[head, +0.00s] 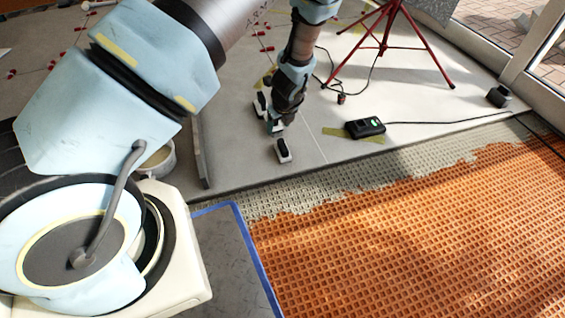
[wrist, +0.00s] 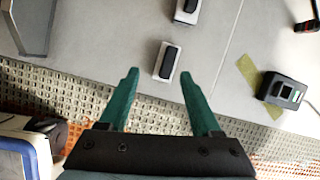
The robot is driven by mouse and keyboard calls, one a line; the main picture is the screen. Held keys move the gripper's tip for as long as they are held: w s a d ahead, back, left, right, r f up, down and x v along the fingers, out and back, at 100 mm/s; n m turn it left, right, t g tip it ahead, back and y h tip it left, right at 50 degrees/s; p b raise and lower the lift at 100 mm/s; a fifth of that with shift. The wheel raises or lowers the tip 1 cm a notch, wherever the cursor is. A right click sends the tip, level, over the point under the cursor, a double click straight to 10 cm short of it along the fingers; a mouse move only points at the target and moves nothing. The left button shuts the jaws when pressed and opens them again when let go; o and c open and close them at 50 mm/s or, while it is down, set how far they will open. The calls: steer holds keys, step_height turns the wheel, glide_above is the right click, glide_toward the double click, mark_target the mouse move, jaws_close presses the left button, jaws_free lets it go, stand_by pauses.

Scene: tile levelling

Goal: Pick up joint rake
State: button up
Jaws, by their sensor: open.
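A small white block-like tool with a dark grip (head: 284,151) lies on the grey tiles, just beyond the edge of the tiled area. It also shows in the wrist view (wrist: 168,62), between and slightly beyond the fingertips. A similar white and dark piece (wrist: 188,9) lies farther off at the top of the wrist view. I cannot tell for sure which one is the joint rake. My gripper (wrist: 158,76) has its two green fingers spread apart with nothing held between them. In the head view my gripper (head: 276,125) hangs just behind the nearer white tool.
A black device with a green light (head: 365,127) and cable lies on the tiles at right. A red tripod (head: 385,45) stands behind. A grey upright slab (head: 201,152) and a bucket (head: 160,160) are at left. Orange matting (head: 400,230) covers the near floor.

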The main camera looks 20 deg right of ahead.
step_height(320, 180, down, 4)
steer(key=s+d+m, duration=0.1)
steer(key=d+m, duration=0.1)
steer(key=b, duration=0.3)
glide_above(283, 145)
steer(key=s, duration=0.2)
step_height(283, 145, down, 4)
steer(key=shift+s+a+f, duration=0.1)
steer(key=shift+a, duration=0.05)
steer(key=shift+b+x, duration=1.8)
steer(key=shift+x, duration=1.15)
steer(key=c, duration=1)
